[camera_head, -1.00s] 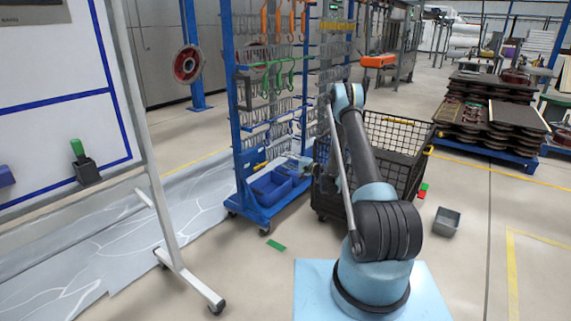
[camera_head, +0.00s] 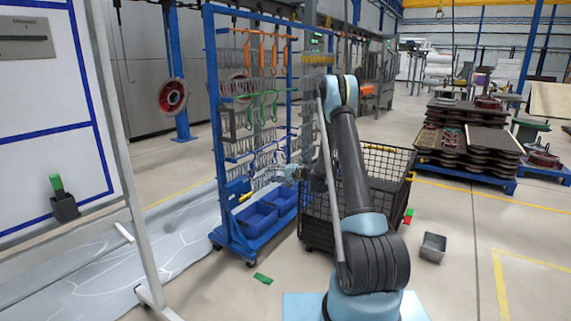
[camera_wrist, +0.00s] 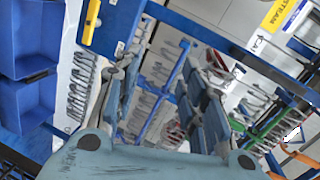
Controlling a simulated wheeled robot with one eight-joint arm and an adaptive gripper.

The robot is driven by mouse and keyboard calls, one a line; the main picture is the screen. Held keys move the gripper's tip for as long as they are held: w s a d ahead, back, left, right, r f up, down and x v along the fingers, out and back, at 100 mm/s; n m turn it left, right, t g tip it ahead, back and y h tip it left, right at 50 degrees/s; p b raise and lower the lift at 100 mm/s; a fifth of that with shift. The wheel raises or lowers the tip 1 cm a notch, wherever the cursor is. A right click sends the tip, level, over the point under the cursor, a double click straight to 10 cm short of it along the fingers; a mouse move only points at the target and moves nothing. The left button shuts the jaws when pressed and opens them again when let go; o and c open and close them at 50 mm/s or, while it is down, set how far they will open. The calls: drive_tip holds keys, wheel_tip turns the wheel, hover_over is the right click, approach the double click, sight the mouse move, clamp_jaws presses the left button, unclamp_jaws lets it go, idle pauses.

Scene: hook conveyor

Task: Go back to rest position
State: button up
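My gripper (camera_wrist: 162,105) is open in the wrist view, with its two grey fingers apart and several metal hooks of the rack seen behind the gap. Nothing is clearly held between them. In the head view my gripper (camera_head: 283,173) is small and partly lost against the blue hook rack (camera_head: 213,130), above the blue bins (camera_head: 257,220). My arm is raised from its base and bends at the elbow, with the forearm reaching down toward the rack.
A black wire cart (camera_head: 385,165) stands right behind my arm. A whiteboard stand (camera_head: 135,215) is at the left. A grey bin (camera_head: 433,247) and a green piece (camera_head: 263,279) lie on the floor. Open floor lies at the front right.

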drive_tip(key=s+d+r+n+g+h, duration=0.1)
drive_tip(key=s+d+r+h, duration=0.15)
drive_tip(key=s+r, duration=0.45)
drive_tip(key=s+d+r+n+g+h, duration=0.1)
drive_tip(key=s+d+r, duration=0.3)
drive_tip(key=s, duration=0.6)
drive_tip(key=s+d+r+n+g+h, duration=0.1)
drive_tip(key=s+d+r+h, duration=0.15)
drive_tip(key=s+r, duration=0.45)
drive_tip(key=s+d+f+g+h, duration=0.1)
drive_tip(key=s+d, duration=0.4)
drive_tip(key=s, duration=0.7)
drive_tip(key=s+d+f+h, duration=0.4)
drive_tip(key=s+d+f, duration=0.2)
drive_tip(key=s, duration=0.6)
drive_tip(key=s+d+f+n+g+h, duration=0.1)
drive_tip(key=s+d, duration=0.4)
drive_tip(key=s, duration=0.7)
drive_tip(key=shift+s+d+f+g+h, duration=0.35)
drive_tip(key=shift+f+h, duration=0.45)
drive_tip(key=shift+f, duration=0.45)
drive_tip(key=shift+a, duration=0.1)
